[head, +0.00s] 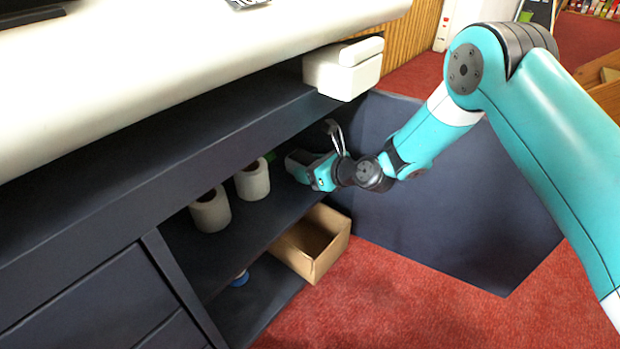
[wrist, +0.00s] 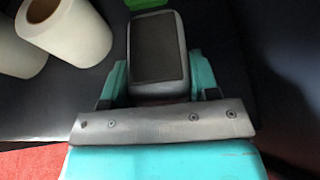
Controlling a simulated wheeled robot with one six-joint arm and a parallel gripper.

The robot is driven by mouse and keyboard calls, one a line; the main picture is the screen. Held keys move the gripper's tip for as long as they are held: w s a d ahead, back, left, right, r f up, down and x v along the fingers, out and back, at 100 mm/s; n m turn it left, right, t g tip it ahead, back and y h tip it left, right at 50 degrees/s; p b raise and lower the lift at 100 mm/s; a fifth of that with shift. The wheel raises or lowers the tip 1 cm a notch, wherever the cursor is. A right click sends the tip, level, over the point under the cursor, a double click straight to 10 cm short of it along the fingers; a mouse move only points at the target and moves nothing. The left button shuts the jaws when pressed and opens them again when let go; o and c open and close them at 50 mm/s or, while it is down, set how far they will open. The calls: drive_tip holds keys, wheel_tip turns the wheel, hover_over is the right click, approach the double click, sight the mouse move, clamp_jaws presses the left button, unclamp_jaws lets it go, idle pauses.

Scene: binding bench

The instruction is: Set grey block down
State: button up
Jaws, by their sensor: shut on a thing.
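My gripper (head: 308,168) reaches into the dark shelf unit, over its middle shelf (head: 215,262), near the right end. In the wrist view my gripper (wrist: 158,72) is shut on the grey block (wrist: 158,48), a rounded grey piece with a darker top face. One finger is on each side of it. In the head view the end of the grey block (head: 294,158) shows just beyond the fingers. Whether its underside touches the shelf or hangs a little above it, I cannot tell.
Two white rolls, a nearer one (head: 211,211) and a farther one (head: 252,181), stand left of my gripper. A green thing (head: 270,157) is just behind the block. An open cardboard box (head: 322,262) is below. A white case (head: 344,70) sits above. A dark side panel closes the right.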

drive_tip(key=shift+f, duration=0.6)
drive_tip(key=shift+r, duration=0.15)
drive_tip(key=o, duration=1.1)
drive_tip(key=shift+s+d+r+p, duration=0.15)
drive_tip(key=shift+d+p, duration=0.1)
drive_tip(key=shift+p, duration=0.1)
drive_tip(key=p+v, duration=0.4)
drive_tip(key=v, duration=0.7)
drive_tip(key=shift+s+d, duration=0.1)
drive_tip(key=shift+s, duration=0.05)
